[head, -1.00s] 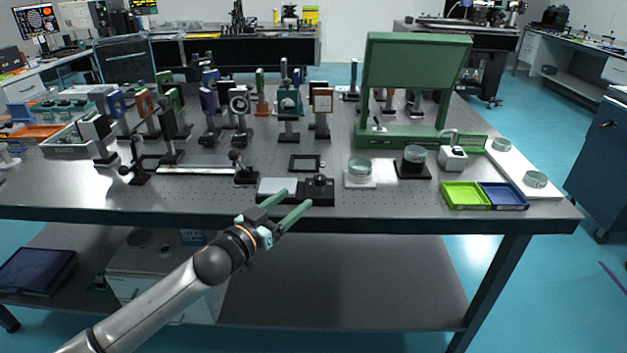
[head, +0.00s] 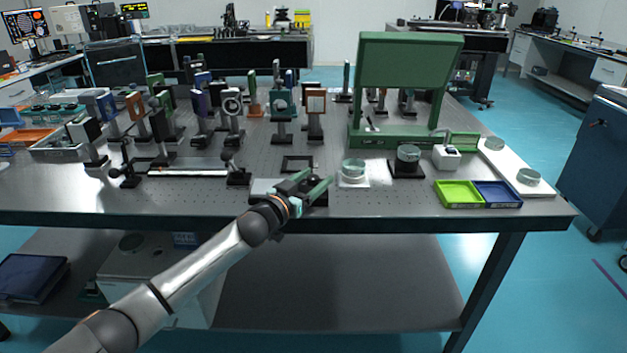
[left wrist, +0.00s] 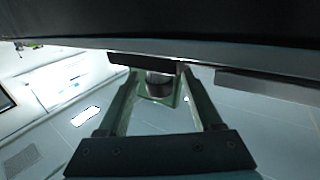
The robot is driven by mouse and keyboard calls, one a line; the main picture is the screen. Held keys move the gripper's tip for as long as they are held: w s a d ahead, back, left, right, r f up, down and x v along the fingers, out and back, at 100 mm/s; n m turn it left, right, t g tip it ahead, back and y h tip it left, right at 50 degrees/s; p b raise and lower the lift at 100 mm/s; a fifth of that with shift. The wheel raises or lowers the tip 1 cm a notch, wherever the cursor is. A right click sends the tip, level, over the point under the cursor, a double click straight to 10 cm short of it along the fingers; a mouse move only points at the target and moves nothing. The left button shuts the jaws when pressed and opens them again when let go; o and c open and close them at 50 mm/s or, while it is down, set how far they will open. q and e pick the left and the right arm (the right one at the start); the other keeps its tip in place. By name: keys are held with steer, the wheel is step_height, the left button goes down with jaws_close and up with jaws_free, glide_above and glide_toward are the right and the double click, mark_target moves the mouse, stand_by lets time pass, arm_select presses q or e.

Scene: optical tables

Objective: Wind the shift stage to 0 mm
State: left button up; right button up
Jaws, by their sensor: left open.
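The shift stage (head: 263,187) is a low dark block with a paler plate, near the table's front edge in the head view. My left gripper (head: 317,178) has green fingers and is over the right end of the stage, hiding much of it. In the left wrist view my left gripper (left wrist: 158,77) is open, with a dark round knob (left wrist: 160,86) showing between its fingertips. I cannot tell whether the fingers touch the knob. No scale reading is legible. My right gripper is not in view.
A glass dish on a white plate (head: 353,182) stands just right of the gripper. A flat black frame (head: 298,163) lies behind the stage. A rail with posts (head: 188,172) is to the left. Green (head: 459,194) and blue (head: 497,195) trays are at the right front.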

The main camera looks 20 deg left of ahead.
arm_select(q)
jaws_close()
stand_by(0.5)
